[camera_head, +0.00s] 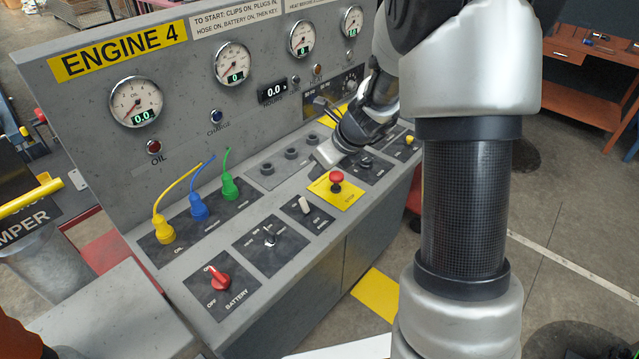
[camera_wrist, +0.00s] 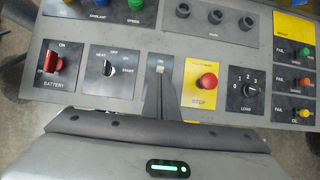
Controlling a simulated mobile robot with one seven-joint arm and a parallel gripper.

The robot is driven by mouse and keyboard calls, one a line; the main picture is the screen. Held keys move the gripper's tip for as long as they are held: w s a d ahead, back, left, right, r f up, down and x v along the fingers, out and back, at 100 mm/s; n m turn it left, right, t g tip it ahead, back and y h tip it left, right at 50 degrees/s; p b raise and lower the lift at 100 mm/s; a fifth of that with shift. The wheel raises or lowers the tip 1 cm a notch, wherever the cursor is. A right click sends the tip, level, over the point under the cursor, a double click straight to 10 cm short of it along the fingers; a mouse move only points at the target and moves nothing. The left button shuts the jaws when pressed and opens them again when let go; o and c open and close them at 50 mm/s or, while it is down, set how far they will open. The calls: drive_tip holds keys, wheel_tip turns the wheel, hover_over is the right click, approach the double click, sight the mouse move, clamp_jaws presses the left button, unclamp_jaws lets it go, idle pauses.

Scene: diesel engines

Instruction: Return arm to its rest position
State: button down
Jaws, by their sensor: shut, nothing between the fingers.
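My arm reaches in from the right of the head view, with its thick silver and black link in the foreground and its wrist bent over the console. My gripper (camera_head: 322,157) hangs above the grey control console (camera_head: 195,268), behind the red stop button (camera_head: 336,177) in that view. In the wrist view my gripper (camera_wrist: 159,88) has its dark fingers together, with nothing between them. The fingertips appear over the panel with the small pale switch, left of the red stop button (camera_wrist: 206,82). I cannot tell the exact gap between fingertips and console.
The upright gauge panel marked ENGINE 4 (camera_head: 115,52) rises close behind my gripper. Yellow (camera_head: 164,229), blue (camera_head: 198,206) and green plugs (camera_head: 229,187) stand on the console with cables. A red battery switch (camera_head: 219,281) is at front left. Open floor lies right of the console.

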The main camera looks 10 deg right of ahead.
drive_tip(key=shift+w+a+r, duration=0.15)
drive_tip(key=shift+w+r, duration=0.05)
drive_tip(key=shift+r, duration=0.7)
drive_tip(key=s+a+r+n, duration=0.3)
drive_tip(key=s+r+n, duration=0.8)
drive_tip(key=r+n, duration=0.1)
drive_tip(key=s+d+r+n+h, duration=0.2)
drive_tip(key=s+n, duration=0.6)
drive_tip(key=s+d+r+n+h, duration=0.1)
drive_tip(key=s+r+n, duration=0.1)
drive_tip(key=s+n, duration=0.6)
drive_tip(key=shift+s+d+r+n+h, duration=0.35)
drive_tip(key=shift+s+d+n+h, duration=0.05)
drive_tip(key=shift+s, duration=0.25)
